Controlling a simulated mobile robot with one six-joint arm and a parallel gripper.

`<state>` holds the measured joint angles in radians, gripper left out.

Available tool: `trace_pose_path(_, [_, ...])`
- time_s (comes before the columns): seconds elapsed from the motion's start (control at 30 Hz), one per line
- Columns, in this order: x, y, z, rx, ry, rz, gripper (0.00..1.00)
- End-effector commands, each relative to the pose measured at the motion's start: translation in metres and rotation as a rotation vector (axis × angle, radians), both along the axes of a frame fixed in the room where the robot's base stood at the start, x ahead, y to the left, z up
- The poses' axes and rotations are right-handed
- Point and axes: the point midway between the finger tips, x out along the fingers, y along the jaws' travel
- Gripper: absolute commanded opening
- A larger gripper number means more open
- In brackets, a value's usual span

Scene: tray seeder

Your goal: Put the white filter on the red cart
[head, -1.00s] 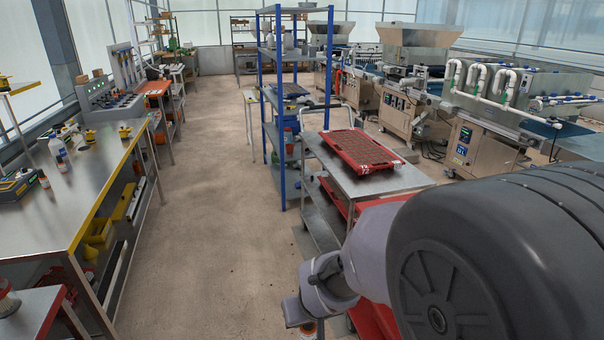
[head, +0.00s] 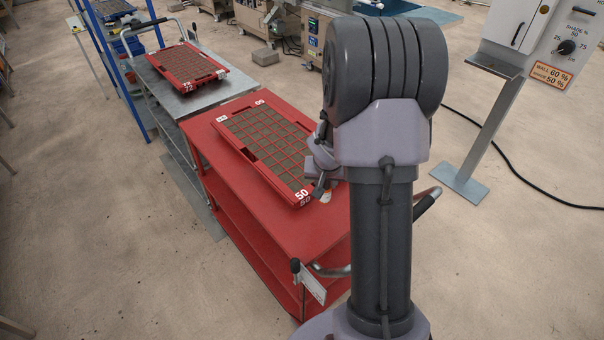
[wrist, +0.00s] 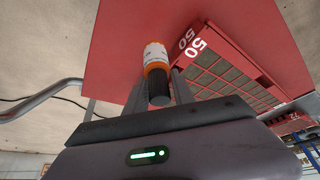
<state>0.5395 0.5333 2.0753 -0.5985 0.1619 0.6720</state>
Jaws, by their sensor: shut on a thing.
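The white filter (wrist: 155,55) has an orange band and a dark cylindrical end. In the wrist view it sits between the two fingers of my gripper (wrist: 157,82), which is shut on it. In the head view my gripper (head: 322,186) is over the near right part of the red cart (head: 250,200), beside the red tray on it. Only a small white and orange bit of the filter (head: 327,196) shows there, as my arm hides the rest. I cannot tell whether the filter touches the cart top.
A red seed tray marked 50 (head: 262,145) fills much of the cart top; bare red surface lies at its near end. The cart has a handle (head: 428,202) at its near right. A steel cart (head: 205,95) with another red tray stands behind. A control post (head: 475,150) stands right.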

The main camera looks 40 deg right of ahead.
Motion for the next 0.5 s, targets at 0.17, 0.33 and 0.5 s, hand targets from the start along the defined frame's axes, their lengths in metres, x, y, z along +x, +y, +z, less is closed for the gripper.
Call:
trace_pose_path(0.17, [0.001, 0.001, -0.034, -0.001, -0.001, 0.003, 0.0])
trace_pose_path(0.33, [0.0, 0.001, -0.065, -0.001, 0.0, 0.004, 0.0])
trace_pose_path(0.5, [0.001, 0.001, -0.059, 0.0, -0.001, 0.003, 0.0])
